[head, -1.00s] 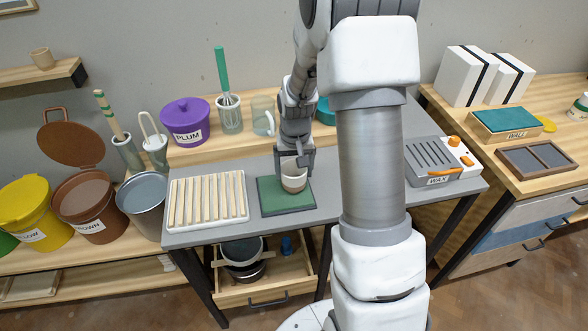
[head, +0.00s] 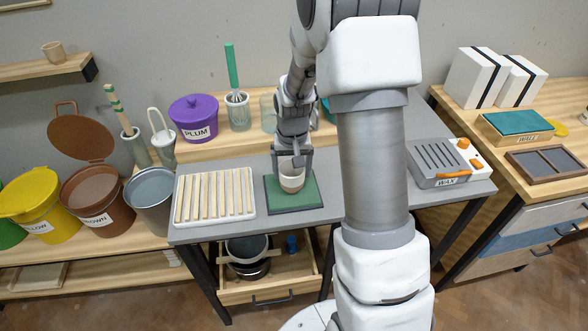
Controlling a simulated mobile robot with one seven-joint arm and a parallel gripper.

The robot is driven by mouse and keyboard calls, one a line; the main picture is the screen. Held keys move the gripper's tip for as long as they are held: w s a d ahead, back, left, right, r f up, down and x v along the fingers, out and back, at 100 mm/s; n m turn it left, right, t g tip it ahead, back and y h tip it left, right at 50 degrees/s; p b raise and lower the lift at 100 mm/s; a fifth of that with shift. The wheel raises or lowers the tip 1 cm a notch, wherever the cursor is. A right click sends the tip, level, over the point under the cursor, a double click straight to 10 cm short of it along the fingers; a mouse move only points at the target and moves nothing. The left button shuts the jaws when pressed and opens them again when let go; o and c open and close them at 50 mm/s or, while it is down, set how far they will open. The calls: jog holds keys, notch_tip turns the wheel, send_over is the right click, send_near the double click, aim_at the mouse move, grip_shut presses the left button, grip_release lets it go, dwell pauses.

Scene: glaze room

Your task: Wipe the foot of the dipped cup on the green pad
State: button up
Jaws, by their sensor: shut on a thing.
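The dipped cup (head: 291,181) is pale cream with a brownish lower part. It is upright at the green pad (head: 312,198), over the pad's middle. Whether its foot touches the pad or is just above it, I cannot tell. My gripper (head: 289,164) points down from behind the cup and is shut on its wall near the rim. The pad is flat and lies on the grey table. The far part of the pad is partly hidden by the cup and gripper.
A slatted rack (head: 213,196) lies left of the pad. A grey wax unit (head: 436,164) with orange knobs stands at the right, beyond my arm. An open drawer (head: 270,290) is below.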

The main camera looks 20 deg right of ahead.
jog(key=shift+a, duration=0.1)
jog(key=shift+w+a+f, duration=0.1)
jog(key=shift+w+a, duration=0.05)
jog(key=shift+a, duration=0.45)
jog(key=shift+w+a, duration=0.1)
jog(key=shift+a, duration=0.45)
jog(key=shift+d, duration=0.1)
jog(key=shift+s+d, duration=0.2)
jog(key=shift+d, duration=0.4)
jog(key=shift+s+d, duration=0.15)
jog(key=shift+d, duration=0.4)
jog(key=shift+d, duration=0.1)
jog(key=shift+s+d, duration=0.25)
jog(key=shift+d, duration=0.9)
jog(key=shift+w+a, duration=0.15)
jog(key=shift+a, duration=0.5)
jog(key=shift+w+a, duration=0.15)
jog(key=shift+a, duration=0.5)
